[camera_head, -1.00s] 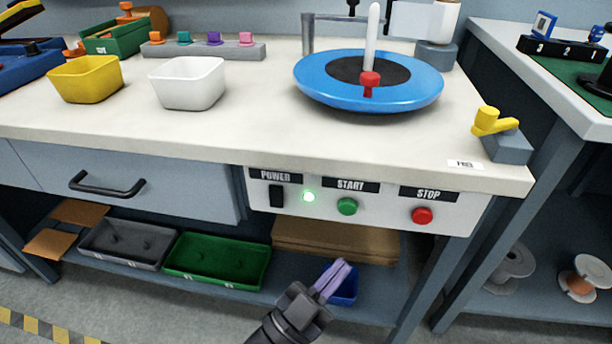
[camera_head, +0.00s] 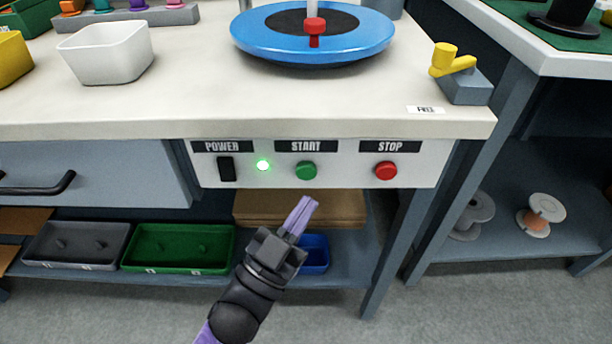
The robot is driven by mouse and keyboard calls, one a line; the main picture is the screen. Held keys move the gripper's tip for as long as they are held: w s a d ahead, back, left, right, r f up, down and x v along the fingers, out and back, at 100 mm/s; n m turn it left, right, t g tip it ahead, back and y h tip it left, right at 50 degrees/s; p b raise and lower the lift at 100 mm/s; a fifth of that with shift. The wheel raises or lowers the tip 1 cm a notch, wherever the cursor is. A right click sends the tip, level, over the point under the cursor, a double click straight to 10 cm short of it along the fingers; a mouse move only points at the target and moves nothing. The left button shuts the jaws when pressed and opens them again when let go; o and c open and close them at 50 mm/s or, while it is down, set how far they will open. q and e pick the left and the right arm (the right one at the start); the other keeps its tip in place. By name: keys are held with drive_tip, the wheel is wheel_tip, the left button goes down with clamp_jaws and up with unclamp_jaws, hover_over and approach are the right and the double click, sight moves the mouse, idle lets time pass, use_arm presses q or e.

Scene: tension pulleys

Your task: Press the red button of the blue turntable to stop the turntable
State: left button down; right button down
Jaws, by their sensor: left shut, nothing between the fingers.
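The blue turntable (camera_head: 258,46) sits on the white workbench, with a red piece (camera_head: 315,25) on it. The control panel (camera_head: 340,178) on the bench front carries a red button (camera_head: 386,171) under the STOP label, a green button (camera_head: 306,171) under START, and a lit green lamp. My left gripper (camera_head: 303,212) is shut and empty. In the picture it is below the green button, to the left of and below the red button, apart from it. My right gripper is not in view.
A yellow lever (camera_head: 452,62) on a grey block stands at the bench's right corner. White (camera_head: 108,55) and yellow bowls stand at left. Below, a shelf holds a grey tray (camera_head: 75,262), a green tray (camera_head: 180,265) and a blue bin (camera_head: 316,262). Spools sit at right.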

sight(306, 171)
use_arm(q)
drive_tip(key=w, duration=0.3)
idle(0.6)
idle(0.8)
idle(0.6)
drive_tip(key=shift+w, duration=0.4)
drive_tip(key=shift+b, duration=0.3)
